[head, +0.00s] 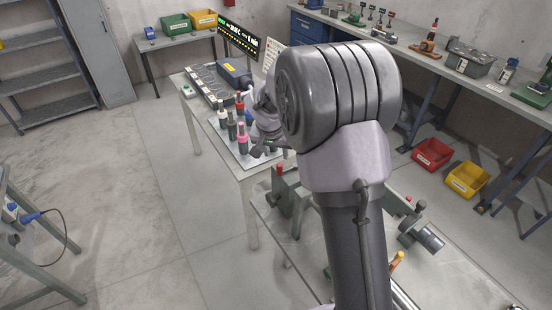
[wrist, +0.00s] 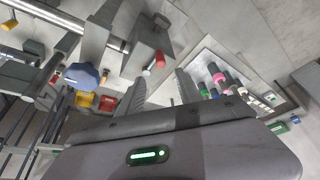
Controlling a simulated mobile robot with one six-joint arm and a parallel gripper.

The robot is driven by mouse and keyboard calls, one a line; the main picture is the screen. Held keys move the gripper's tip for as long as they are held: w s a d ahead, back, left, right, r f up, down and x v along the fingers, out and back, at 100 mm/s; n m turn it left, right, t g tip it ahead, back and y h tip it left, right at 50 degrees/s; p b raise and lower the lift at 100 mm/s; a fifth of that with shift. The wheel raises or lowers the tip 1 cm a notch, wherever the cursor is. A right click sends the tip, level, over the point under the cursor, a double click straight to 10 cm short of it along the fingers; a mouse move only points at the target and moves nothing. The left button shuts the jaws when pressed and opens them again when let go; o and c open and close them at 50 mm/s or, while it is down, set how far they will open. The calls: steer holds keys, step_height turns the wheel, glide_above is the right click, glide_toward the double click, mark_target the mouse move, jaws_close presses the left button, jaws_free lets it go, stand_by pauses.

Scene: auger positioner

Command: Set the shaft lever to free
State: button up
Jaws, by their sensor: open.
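I cannot tell for certain which part is the shaft lever. In the head view my gripper (head: 260,148) is partly hidden by my arm, above a grey bracket (head: 286,204) with a red knob (head: 280,168). My arm hides much of the bench.
A blue star knob (wrist: 82,75) is left of the fingers in the wrist view. Several coloured-top tools (head: 242,132) stand on the neighbouring table. An orange handle (head: 397,260) and a grey cylinder (head: 428,236) are on the near bench. Floor at the left (head: 130,200) is clear.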

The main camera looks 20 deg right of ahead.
mark_target(279, 166)
steer(key=b+x, duration=0.1)
steer(key=x, duration=1.2)
steer(key=shift+w+d+f, duration=0.1)
steer(key=shift+w+f, duration=0.1)
steer(key=shift+f, duration=0.05)
jaws_close()
stand_by(0.5)
